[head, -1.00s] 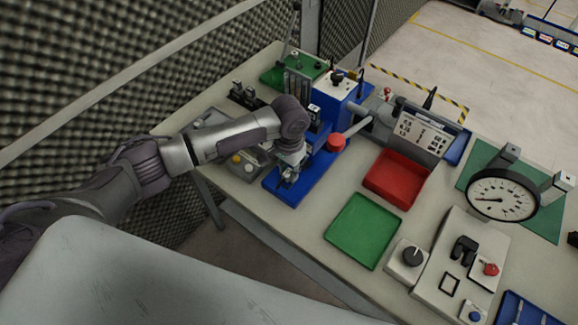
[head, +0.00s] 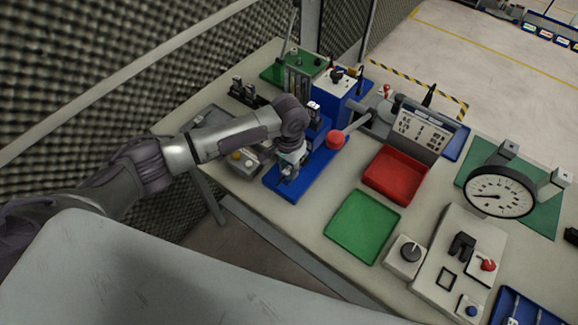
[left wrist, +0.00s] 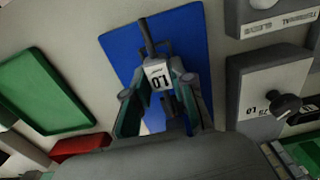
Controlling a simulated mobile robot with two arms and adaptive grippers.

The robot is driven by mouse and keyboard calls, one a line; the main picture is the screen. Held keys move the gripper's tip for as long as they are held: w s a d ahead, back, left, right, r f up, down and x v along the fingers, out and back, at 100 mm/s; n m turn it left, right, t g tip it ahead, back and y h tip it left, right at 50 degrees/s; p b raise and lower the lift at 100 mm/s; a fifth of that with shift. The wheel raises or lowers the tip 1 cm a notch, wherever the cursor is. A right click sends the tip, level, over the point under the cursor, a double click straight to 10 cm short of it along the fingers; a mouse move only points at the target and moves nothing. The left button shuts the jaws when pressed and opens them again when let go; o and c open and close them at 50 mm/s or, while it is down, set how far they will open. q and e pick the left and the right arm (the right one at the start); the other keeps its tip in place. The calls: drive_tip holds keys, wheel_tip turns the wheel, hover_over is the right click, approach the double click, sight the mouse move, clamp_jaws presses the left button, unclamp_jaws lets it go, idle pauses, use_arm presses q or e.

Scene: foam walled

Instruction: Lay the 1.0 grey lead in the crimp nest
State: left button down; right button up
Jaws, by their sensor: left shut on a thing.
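My left gripper (head: 289,172) is over the front part of the blue press base (head: 272,183). In the left wrist view the gripper (left wrist: 158,96) is shut on the grey lead (left wrist: 150,38), whose white tag (left wrist: 158,76) reads 1.0 between the fingers. The lead's dark end points away over the blue base (left wrist: 190,30). The gripper and lead hide part of the base, and I cannot make out the crimp nest or whether the lead touches it. My right gripper is not in view.
The press has a lever with a red knob (head: 335,140) close right of my gripper. A green tray (head: 363,226) and a red tray (head: 396,175) lie further right. A grey control box (head: 240,158) stands left. A dial gauge (head: 499,191) stands far right.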

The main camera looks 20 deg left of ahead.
use_arm(q)
drive_tip(key=shift+f, duration=0.45)
drive_tip(key=c, duration=0.9)
unclamp_jaws()
wheel_tip(320, 180, up, 12)
